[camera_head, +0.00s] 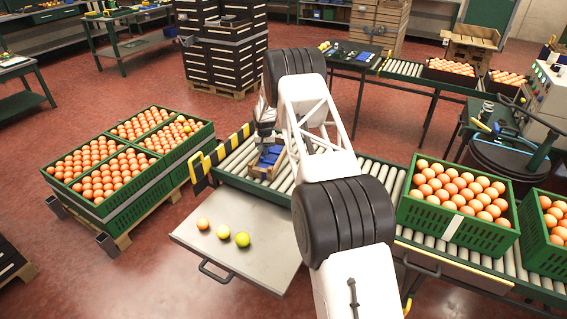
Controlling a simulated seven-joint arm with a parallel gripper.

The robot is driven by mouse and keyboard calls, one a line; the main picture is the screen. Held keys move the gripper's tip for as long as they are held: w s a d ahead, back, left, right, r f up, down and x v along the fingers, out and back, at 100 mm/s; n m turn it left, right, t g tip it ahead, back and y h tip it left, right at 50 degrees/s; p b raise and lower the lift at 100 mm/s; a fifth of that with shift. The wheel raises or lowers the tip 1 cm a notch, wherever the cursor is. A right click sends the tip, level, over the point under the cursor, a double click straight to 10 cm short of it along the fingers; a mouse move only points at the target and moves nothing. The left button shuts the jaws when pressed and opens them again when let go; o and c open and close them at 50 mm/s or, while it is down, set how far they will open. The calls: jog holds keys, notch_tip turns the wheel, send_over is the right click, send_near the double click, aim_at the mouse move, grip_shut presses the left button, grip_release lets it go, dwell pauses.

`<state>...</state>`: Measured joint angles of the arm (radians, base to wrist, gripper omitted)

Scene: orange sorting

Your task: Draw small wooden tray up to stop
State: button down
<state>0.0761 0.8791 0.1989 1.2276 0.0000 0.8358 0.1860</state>
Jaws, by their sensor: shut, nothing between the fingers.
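A small wooden tray (258,172) with blue items in it sits on the roller conveyor (238,158), near its left end. A yellow-and-black striped bar (222,152) crosses that end, probably the stop. Some bare rollers show between the bar and the tray. My gripper (266,138) is at the tray's far side, pointing down, with its fingers shut and empty. My arm hides part of the conveyor to the right, and I cannot tell whether the fingers touch the tray.
A green crate of oranges (420,216) stands on the conveyor right of my arm, with another (541,240) beyond it. A metal shelf (215,242) in front holds three loose fruits. Stacked orange crates (125,205) stand at the left.

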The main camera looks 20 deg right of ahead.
jog(key=shift+w+a, duration=4.3)
dwell(3.7)
